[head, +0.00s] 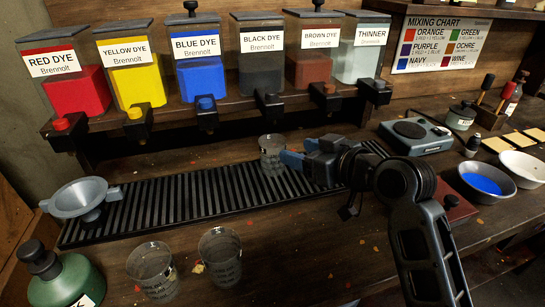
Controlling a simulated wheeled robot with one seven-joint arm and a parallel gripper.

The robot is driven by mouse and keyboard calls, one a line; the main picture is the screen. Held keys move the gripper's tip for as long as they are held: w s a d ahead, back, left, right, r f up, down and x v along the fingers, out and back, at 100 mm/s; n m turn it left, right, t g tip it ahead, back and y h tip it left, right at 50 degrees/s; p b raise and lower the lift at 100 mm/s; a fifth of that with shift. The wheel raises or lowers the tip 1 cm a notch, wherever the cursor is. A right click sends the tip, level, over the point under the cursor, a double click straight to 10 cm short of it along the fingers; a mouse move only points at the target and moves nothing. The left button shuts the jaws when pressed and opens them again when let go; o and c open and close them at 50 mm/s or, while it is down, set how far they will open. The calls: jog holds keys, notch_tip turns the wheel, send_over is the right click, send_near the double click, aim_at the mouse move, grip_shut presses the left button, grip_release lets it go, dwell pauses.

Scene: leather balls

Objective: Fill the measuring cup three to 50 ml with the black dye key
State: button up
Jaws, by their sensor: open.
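A clear measuring cup (270,146) stands upright on the slatted black grate (190,197), roughly below the black dye tank (262,70). The black dye key (270,99) is the dark tap at the front of that tank. Two more clear measuring cups stand on the bench front, one on the left (152,272) and one on the right (220,258). No number is readable on any cup. My gripper (288,158) is open, its bluish fingertips close at the right side of the cup on the grate. Contact and the cup's fill are unclear.
Red (61,124), yellow (135,113), blue (206,103) and brown (329,89) keys line the rack. A grey funnel (80,200) stands left, near a green bottle (62,280). A scale (415,136) and a bowl of blue dye (486,183) are right. The front middle bench is mostly clear.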

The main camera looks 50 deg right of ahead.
grip_shut()
dwell(0.3)
dwell(0.9)
